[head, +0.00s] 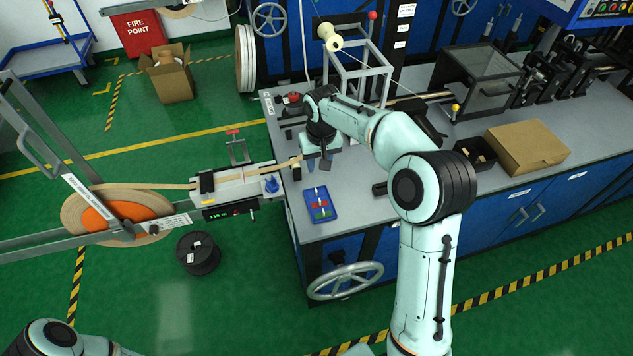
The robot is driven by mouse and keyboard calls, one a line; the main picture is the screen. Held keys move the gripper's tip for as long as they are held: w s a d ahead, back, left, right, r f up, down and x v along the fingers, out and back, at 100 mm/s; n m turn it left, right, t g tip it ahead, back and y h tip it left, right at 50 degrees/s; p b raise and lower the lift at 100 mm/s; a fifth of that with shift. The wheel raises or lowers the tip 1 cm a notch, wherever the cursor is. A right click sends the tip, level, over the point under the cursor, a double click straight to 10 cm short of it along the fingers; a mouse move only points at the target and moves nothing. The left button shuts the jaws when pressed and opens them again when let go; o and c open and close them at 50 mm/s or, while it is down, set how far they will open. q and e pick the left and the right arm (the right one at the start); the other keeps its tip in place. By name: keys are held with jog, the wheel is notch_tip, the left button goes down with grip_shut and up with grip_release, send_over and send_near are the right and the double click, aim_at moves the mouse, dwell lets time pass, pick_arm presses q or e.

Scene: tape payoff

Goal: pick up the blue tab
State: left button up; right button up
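A small blue tray (309,214) lies on the grey bench near its left edge. It holds small pieces with white marks: a red tab (318,204), a green tab (322,213), and what looks like a blue tab (318,194), hard to tell from the blue tray. My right gripper (311,170) is over the bench just behind the tray, pointing down. Its two dark fingers stand apart, with nothing visible between them. It is not touching the tray. Only part of my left arm shows at bottom left; its gripper is out of view.
A tape reel (140,203) feeds tan tape through a grey splice unit (235,185) with a blue knob (271,184), left of the bench. The tape end reaches near my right gripper. A cardboard box (527,148) and a dark bin (475,155) stand right. A handwheel (345,281) juts out below.

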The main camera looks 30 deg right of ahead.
send_over(316, 190)
jog(key=s, duration=0.1)
jog(key=f, duration=0.7)
jog(key=shift+s, duration=0.2)
jog(key=shift+w+f, duration=0.25)
jog(key=shift+f, duration=0.75)
jog(key=shift+w+f, duration=0.2)
jog(key=shift+f, duration=0.85)
jog(key=shift+w+f, duration=0.25)
jog(key=shift+f, duration=0.75)
jog(key=shift+s, duration=0.1)
jog(key=shift+c, duration=0.6)
grip_shut()
